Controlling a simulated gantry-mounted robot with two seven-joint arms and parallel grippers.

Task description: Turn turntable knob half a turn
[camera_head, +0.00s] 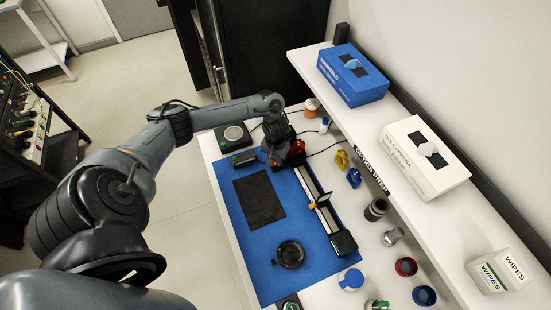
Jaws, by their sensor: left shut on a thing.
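My left gripper (274,158) points down at the far end of the blue mat, beside a red part (296,150) at the far end of the black rail. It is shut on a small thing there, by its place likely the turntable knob. The gripper and wrist hide the knob, so its angle cannot be told. I cannot make out the turntable itself clearly. My right gripper is not in view.
The blue mat (247,237) carries a black sheet (259,199), a rail with an orange-marked post (319,202), and a round black dish-like part (289,253). A black device with a silver disc (233,134) stands behind. A white shelf (374,137) with boxes runs along the right.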

